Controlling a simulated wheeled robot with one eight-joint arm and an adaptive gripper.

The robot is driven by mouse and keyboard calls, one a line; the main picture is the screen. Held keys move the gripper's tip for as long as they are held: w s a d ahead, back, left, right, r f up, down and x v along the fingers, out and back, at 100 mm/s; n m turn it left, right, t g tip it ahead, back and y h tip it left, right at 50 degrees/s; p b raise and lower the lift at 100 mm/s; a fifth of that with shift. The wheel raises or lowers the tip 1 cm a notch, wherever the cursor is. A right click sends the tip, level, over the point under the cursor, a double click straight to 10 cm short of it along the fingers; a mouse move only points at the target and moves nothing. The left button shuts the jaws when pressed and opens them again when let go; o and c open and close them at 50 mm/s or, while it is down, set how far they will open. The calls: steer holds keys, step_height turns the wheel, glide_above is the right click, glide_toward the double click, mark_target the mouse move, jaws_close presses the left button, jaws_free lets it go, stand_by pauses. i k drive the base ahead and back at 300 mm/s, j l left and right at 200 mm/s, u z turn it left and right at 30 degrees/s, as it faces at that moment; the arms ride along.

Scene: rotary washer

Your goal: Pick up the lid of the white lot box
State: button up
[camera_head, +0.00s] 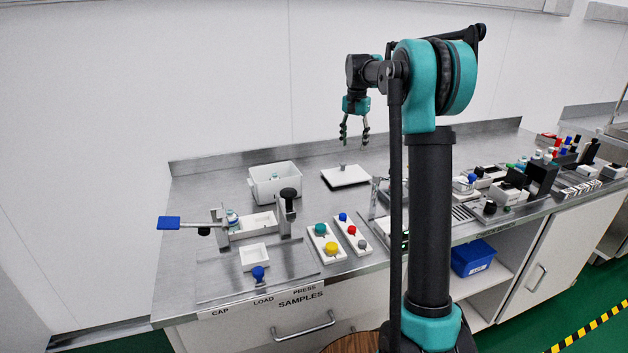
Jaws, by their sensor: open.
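The white lot box (262,190) stands open near the back of the steel bench, with a small pale green-topped item inside. Its lid appears to be the flat white plate (346,179) with a dark edge and a small grey knob, lying on the bench just right of the box. My gripper (355,142) points down with its fingers apart and empty. It hangs in the air above the lid, apart from it; the exact height is hard to tell.
Left of centre is a fixture (256,226) with a blue-ended lever (169,223) and a black knob (288,194). Two white button panels (326,252) lie at the front. Crowded small equipment stands on the right. A steel upstand (225,162) runs along the back.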

mark_target(345, 175)
steer(key=i+l+u, duration=0.2)
steer(key=l, duration=0.25)
steer(key=l+u, duration=0.2)
steer(key=l, duration=0.25)
steer(key=i+l+u, duration=0.2)
steer(key=l, duration=0.3)
steer(key=k+j, duration=0.05)
steer(key=k, duration=0.05)
